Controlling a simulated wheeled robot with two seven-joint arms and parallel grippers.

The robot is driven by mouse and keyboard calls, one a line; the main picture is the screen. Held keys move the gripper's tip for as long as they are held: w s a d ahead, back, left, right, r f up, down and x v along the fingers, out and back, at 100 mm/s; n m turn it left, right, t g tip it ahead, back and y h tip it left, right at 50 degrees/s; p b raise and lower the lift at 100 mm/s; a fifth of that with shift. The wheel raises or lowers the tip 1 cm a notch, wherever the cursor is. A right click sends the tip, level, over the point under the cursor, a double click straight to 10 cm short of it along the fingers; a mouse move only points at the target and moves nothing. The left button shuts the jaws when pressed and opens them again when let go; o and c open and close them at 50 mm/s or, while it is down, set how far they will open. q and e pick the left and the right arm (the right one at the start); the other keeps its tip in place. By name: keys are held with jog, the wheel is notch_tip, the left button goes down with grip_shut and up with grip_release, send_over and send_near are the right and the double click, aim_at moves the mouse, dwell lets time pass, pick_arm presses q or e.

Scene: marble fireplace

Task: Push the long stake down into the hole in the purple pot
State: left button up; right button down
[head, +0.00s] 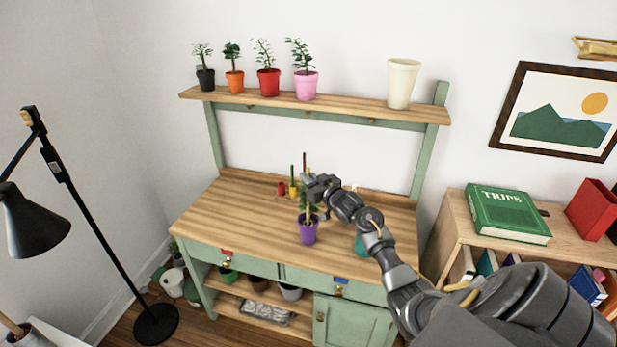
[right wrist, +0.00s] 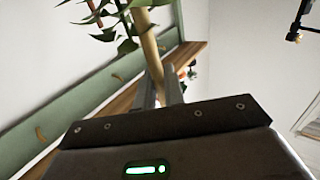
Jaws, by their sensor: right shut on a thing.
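The purple pot (head: 308,232) stands on the wooden bench top with a leafy green plant in it. My right gripper (head: 312,184) is over the pot, at the plant's upper part. In the right wrist view, my right gripper (right wrist: 162,80) is shut on the long tan stake (right wrist: 148,45), with green leaves close around it. The hole and the stake's lower end are hidden by the plant and gripper. My left gripper is out of view.
Small red (head: 281,188) and yellow (head: 293,190) items stand behind the plant. A teal round thing (head: 360,245) is partly behind my right arm. The shelf (head: 345,108) above carries several potted plants and a cream pot (head: 402,84). The bench's left side is clear.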

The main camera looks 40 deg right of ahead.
jog(key=shift+f, duration=0.15)
jog(key=c, duration=1.4)
grip_release()
jog(key=s+b, duration=0.2)
jog(key=s, duration=0.8)
jog(key=shift+s+a+b, duration=0.25)
jog(key=shift+s+b, duration=0.1)
jog(key=shift+s, duration=0.05)
